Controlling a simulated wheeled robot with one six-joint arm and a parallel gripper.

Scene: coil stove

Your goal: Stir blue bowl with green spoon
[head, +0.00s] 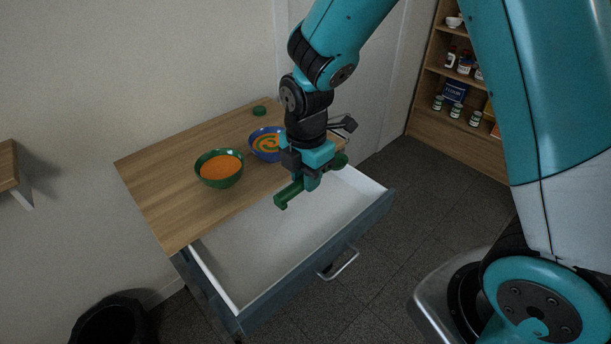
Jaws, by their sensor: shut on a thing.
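A blue bowl (257,148) stands on the wooden counter, close to the left of my gripper. It holds orange contents with a green swirl, and my gripper partly hides its right side. My gripper (309,182) points down above the open drawer and is shut on the green spoon (289,195). The spoon lies roughly level across the jaws. One end sticks out to the lower left and the rounder end to the upper right. The spoon is apart from the blue bowl.
A green bowl (219,182) with orange contents stands left of the blue bowl. A small green object (259,111) lies at the back of the wooden counter (160,205). The open drawer (262,262) looks empty. Shelves (465,128) with jars stand at right, and a dark bin (108,318) at lower left.

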